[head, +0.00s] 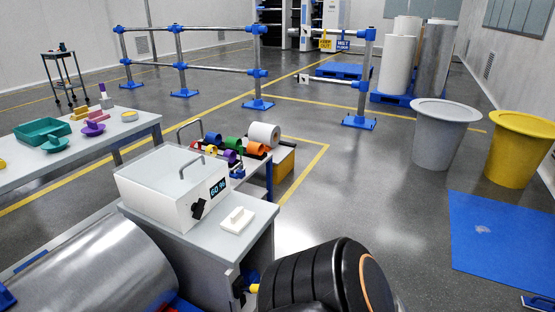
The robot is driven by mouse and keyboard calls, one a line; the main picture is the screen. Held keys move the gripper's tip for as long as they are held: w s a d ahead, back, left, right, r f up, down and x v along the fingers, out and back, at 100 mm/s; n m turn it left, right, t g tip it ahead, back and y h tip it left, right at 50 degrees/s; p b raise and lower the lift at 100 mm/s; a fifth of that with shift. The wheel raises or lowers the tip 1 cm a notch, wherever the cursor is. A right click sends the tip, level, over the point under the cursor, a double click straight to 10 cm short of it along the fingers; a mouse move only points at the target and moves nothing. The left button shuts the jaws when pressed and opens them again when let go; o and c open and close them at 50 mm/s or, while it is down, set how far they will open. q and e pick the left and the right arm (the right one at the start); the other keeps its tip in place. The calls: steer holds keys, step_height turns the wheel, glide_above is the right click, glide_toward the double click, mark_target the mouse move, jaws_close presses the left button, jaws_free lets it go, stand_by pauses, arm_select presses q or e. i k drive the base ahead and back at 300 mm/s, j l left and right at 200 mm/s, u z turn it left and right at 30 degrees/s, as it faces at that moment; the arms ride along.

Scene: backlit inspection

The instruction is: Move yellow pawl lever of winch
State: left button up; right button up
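A small yellow part (253,288) shows low at the bottom centre, beside the dark and blue fittings (240,283) on the side of the grey cabinet. It looks like the winch's yellow pawl lever, but it is too small and too covered to be certain. A large black ribbed shape with an orange ring stands close in front and hides what lies to the right of it. The lever's angle and the rest of the winch cannot be made out. Neither of my grippers shows in the head view.
The grey cabinet (258,236) carries a white lidded box (170,192) and a white block (237,220). A large metal cylinder (85,265) lies at lower left. Grey (443,125) and yellow (518,150) bins stand right, beyond open floor. A blue mat (500,235) lies nearby.

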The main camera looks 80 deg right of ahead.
mark_target(254, 288)
steer(key=z, duration=0.5)
steer(key=j+z, duration=0.15)
steer(key=z, duration=0.35)
steer(key=i+j+z, duration=0.1)
steer(key=z, duration=0.4)
steer(key=j+z, duration=0.1)
steer(key=z, duration=0.4)
steer(key=j+z, duration=0.1)
steer(key=z, duration=0.4)
